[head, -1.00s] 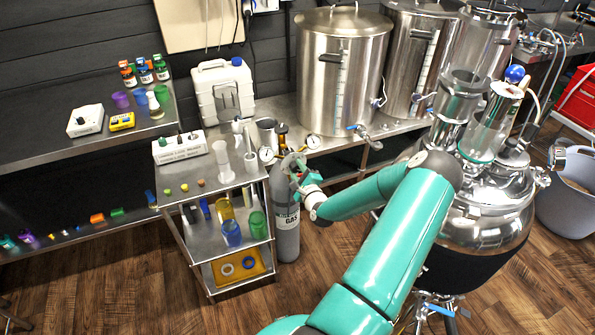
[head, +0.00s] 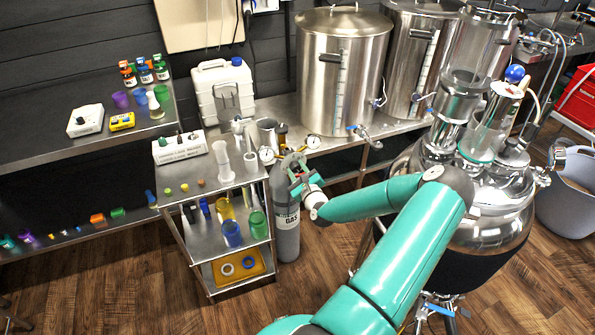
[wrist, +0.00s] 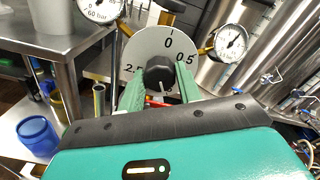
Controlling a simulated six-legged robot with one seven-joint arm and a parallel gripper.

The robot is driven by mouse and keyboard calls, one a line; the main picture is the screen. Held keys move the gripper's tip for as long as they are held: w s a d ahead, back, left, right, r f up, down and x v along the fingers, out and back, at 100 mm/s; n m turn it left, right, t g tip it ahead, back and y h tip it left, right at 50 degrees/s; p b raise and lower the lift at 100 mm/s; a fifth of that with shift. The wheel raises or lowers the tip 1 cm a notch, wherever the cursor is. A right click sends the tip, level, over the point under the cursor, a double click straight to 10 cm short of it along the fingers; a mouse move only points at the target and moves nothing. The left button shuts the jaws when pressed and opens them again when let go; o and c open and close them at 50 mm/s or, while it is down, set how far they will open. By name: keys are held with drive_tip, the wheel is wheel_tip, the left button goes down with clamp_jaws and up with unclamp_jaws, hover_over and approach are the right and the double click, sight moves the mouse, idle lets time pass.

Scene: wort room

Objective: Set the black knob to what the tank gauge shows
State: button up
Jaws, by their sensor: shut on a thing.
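The black knob (wrist: 159,73) sits in the middle of a pale round dial marked 0, 0.5 and 2.5 in the wrist view. My gripper (wrist: 159,86) has its two green fingers on either side of the knob, shut on it. In the head view my gripper (head: 298,180) is at the top of the grey gas cylinder (head: 286,220), and the knob is hard to make out. A left gauge (wrist: 100,6), marked in bar, is cut by the top edge. A right gauge (wrist: 231,42) faces me. Their needle readings are too small to tell.
A steel trolley (head: 216,248) with cylinders and cups stands left of the gas cylinder. Steel tanks (head: 340,75) stand behind on the bench. A large steel vessel (head: 490,225) stands to the right. Wood floor is free in front.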

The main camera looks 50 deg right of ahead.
drive_tip(key=o, duration=1)
drive_tip(key=shift+s, duration=0.1)
drive_tip(key=v, duration=1.3)
drive_tip(key=shift+s+a, duration=0.2)
drive_tip(key=shift+s, duration=0.1)
